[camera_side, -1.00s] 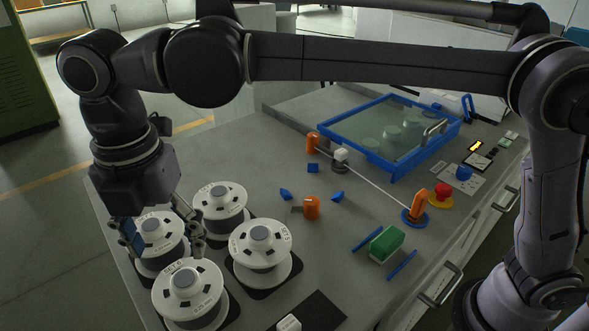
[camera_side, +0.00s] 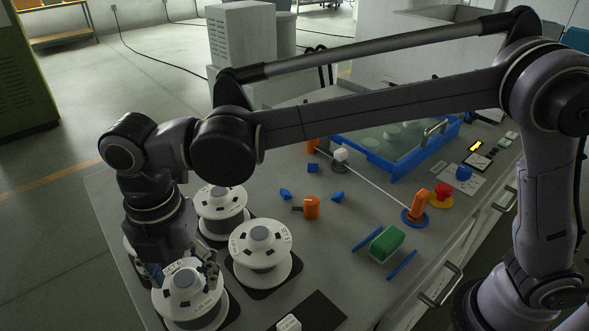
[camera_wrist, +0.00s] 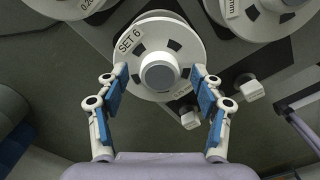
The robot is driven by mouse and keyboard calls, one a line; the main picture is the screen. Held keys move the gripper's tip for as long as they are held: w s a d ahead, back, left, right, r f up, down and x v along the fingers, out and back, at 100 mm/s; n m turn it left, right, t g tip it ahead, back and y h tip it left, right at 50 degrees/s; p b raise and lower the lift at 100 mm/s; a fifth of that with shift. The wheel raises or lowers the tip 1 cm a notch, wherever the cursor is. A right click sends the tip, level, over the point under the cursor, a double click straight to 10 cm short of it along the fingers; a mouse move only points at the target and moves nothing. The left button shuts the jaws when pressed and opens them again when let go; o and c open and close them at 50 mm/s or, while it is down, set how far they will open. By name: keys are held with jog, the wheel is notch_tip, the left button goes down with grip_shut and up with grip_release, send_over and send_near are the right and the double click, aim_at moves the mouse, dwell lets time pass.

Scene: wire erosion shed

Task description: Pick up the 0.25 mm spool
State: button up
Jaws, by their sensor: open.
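A white spool marked SET 6 (camera_side: 190,302) stands at the front left of the bench, upright with a grey hub. In the wrist view this SET 6 spool (camera_wrist: 140,50) lies between my fingers. My gripper (camera_wrist: 159,76) is open, with a blue-padded finger on each side of the hub. In the side view my gripper (camera_side: 181,272) is low over the same spool and hides part of it. I cannot tell whether the pads touch it.
Two more white spools stand close by, one behind (camera_side: 222,205) and one to the right (camera_side: 262,250). Another at the left is mostly hidden by my arm. An orange cylinder (camera_side: 311,208), a green block (camera_side: 387,243) and a blue-framed tray (camera_side: 380,162) lie further right.

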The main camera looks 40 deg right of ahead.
grip_shut()
jog(key=shift+r, duration=0.1)
